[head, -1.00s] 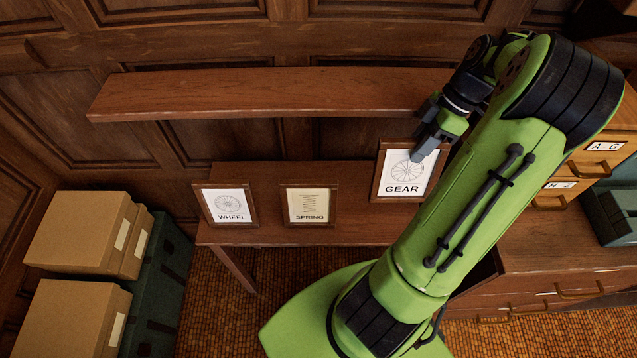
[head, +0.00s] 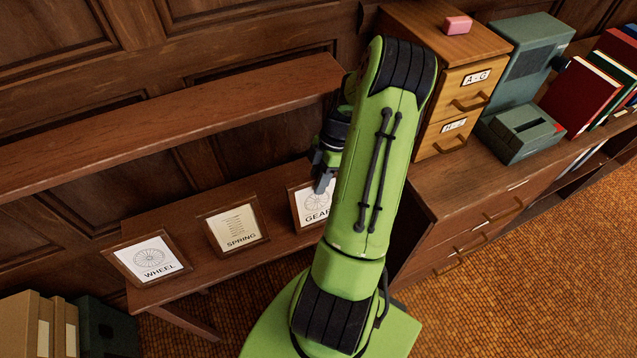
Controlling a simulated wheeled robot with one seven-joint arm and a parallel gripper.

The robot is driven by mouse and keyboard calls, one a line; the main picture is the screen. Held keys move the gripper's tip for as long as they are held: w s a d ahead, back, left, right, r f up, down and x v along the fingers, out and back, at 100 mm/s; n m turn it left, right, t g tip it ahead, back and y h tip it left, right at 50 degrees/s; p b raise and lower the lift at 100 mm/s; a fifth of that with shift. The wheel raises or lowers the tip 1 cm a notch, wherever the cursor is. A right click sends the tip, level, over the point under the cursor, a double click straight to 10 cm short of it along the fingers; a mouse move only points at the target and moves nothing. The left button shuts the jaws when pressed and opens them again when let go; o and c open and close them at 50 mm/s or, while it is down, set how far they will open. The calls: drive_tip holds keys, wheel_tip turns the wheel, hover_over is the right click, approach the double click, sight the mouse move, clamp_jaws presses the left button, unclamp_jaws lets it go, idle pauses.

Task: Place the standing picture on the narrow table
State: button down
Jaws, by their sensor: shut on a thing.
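My gripper (head: 325,172) is shut on the upper part of the framed GEAR picture (head: 311,207), which is upright. My arm hides the picture's right side. I cannot tell whether its lower edge touches the narrow wooden table (head: 188,216) or hangs just above it. The framed SPRING picture (head: 237,226) stands on the table to the left of it. The framed WHEEL picture (head: 148,258) stands further left, near the table's left end.
A wall shelf (head: 170,112) runs above the table. At right, a cabinet (head: 470,200) bears a drawer box (head: 462,85) with a pink block (head: 458,25), green machines (head: 520,132) and books (head: 582,95). Cardboard boxes (head: 22,325) stand at lower left.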

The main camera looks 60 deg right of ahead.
drive_tip(key=shift+f, duration=0.6)
drive_tip(key=c, duration=0.9)
unclamp_jaws()
drive_tip(key=p+v, duration=0.1)
drive_tip(key=v, duration=0.7)
drive_tip(key=shift+a, duration=0.1)
drive_tip(key=shift+f, duration=0.1)
